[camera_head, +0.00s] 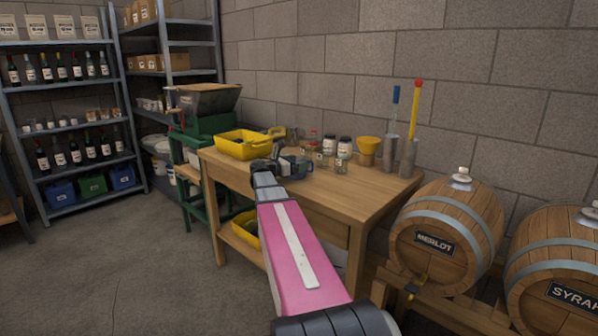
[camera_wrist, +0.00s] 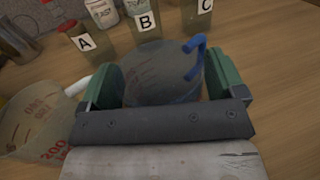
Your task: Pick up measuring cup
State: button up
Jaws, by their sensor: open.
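A clear measuring cup (camera_wrist: 158,75) with a blue handle stands on the wooden table, between the two green-padded fingers of my gripper (camera_wrist: 163,72) in the wrist view. My gripper is open, with a finger on either side of the cup; I cannot tell whether they touch it. The blue handle points to the upper right, beside the right finger. In the head view, my gripper (camera_head: 268,168) is over the table with the blue cup (camera_head: 298,167) just right of it. A second clear measuring cup (camera_wrist: 30,122) with red markings and a pale handle is at the wrist view's left.
Jars labelled A (camera_wrist: 84,41), B (camera_wrist: 145,24) and C (camera_wrist: 198,18) stand close behind the cup. The table's front right is clear.

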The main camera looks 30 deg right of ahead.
jog(key=c, duration=0.7)
jog(key=shift+r, duration=0.1)
jog(key=shift+r, duration=0.55)
jog(key=s+a+r, duration=0.4)
jog(key=a+r, duration=0.6)
jog(key=a, duration=0.1)
jog(key=s+a+f+n+t+y, duration=0.1)
jog(key=s+a+f+n+t, duration=0.1)
jog(key=a+f, duration=0.5)
jog(key=s+a+f+n+t+y, duration=0.1)
jog(key=s+a+f+n+t, duration=0.1)
jog(key=a+f, duration=0.5)
jog(key=s+a+f+n+t+y, duration=0.1)
jog(key=s+a+f+n+t, duration=0.1)
jog(key=s+a+f+t, duration=0.2)
jog(key=a+f+t, duration=0.1)
jog(key=a+f, duration=0.2)
jog(key=a, duration=0.2)
jog(key=shift+a+f+n+t+y, duration=0.3)
jog(key=shift+a+n+t+y, duration=0.05)
jog(key=shift+n+t+y, duration=0.05)
